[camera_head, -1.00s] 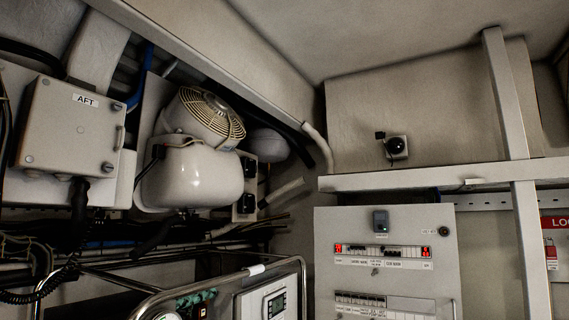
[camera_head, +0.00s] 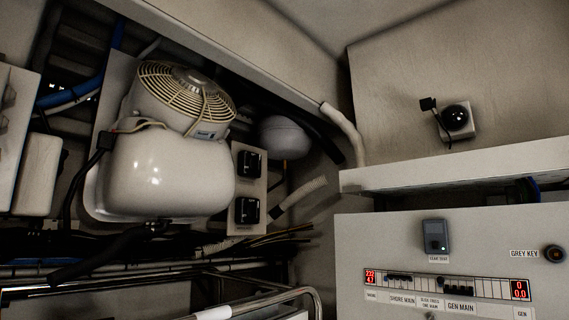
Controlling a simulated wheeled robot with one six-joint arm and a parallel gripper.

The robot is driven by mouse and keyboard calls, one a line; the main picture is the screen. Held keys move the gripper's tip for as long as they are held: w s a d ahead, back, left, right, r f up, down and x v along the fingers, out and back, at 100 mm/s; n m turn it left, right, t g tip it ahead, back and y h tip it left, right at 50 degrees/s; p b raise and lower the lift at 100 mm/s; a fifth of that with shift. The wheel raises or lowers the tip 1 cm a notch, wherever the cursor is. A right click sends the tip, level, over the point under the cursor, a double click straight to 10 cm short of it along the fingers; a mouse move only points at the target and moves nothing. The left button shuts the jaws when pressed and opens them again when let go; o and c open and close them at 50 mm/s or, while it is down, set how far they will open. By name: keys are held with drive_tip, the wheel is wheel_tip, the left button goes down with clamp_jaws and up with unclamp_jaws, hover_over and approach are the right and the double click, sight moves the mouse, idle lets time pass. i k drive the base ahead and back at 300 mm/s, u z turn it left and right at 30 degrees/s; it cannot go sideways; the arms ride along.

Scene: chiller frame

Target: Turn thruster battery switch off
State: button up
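Two black rotary switches, one above the other, sit on a light panel (camera_head: 262,190) right of the white tank in the camera_head view. The upper switch (camera_head: 249,164) and the lower switch (camera_head: 247,210) both have dark square bodies. Their small labels are too small to read, so I cannot tell which is the thruster battery switch or how either is set. My gripper is not in view.
A white tank (camera_head: 165,175) with a round fan grille (camera_head: 185,95) stands left of the switches. A grey ball-shaped vessel (camera_head: 284,137) and pipes are right of them. A metal rail (camera_head: 270,300) crosses below. An electrical cabinet (camera_head: 395,245) fills the lower right.

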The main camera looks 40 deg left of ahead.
sight(254, 162)
drive_tip(key=u, duration=0.3)
drive_tip(key=i, duration=0.9)
drive_tip(key=u, duration=1.45)
drive_tip(key=i, duration=0.65)
drive_tip(key=u, duration=0.55)
